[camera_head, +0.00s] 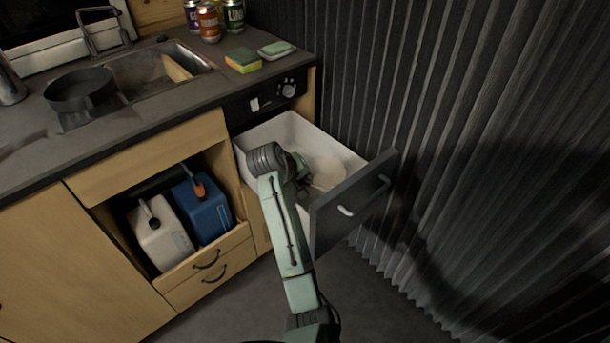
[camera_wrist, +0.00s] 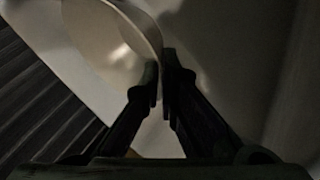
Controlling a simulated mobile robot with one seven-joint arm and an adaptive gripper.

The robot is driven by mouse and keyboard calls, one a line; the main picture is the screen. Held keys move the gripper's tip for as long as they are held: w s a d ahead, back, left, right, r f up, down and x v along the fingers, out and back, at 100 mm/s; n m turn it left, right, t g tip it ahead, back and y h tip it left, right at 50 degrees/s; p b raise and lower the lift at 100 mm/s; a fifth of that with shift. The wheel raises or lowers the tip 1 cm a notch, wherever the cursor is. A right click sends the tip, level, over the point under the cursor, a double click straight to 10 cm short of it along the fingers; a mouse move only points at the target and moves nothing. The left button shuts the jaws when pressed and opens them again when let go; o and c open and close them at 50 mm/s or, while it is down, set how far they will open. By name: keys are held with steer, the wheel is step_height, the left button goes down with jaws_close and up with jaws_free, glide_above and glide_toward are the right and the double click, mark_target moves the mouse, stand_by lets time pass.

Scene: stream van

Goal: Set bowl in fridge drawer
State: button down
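The fridge drawer (camera_head: 282,131) is pulled open, with white inner walls and a dark front panel (camera_head: 350,200). A cream bowl (camera_head: 328,174) is inside the drawer's opening, towards its front right. In the wrist view the bowl (camera_wrist: 105,45) shows at the upper left, with its rim running between my two dark fingers. My gripper (camera_wrist: 162,82) is closed on that rim. In the head view my gripper (camera_head: 303,168) is partly hidden by my arm, which reaches down into the drawer. I cannot tell whether the bowl touches the drawer floor.
The counter above holds a sink (camera_head: 150,75), a dark pan (camera_head: 80,90), several cans (camera_head: 208,22), a sponge (camera_head: 243,61) and a green-and-white item (camera_head: 277,49). A white jug (camera_head: 160,235) and a blue jug (camera_head: 203,212) stand in the open cubby at left. A pleated dark curtain (camera_head: 440,120) closes the right side.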

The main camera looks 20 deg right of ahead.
steer(key=c, duration=1.8)
jaws_free()
steer(key=shift+f, duration=0.1)
steer(key=p+v, duration=0.1)
steer(key=v, duration=1.2)
steer(key=shift+d+r+p, duration=0.25)
steer(key=shift+p, duration=0.15)
steer(key=shift+w, duration=0.15)
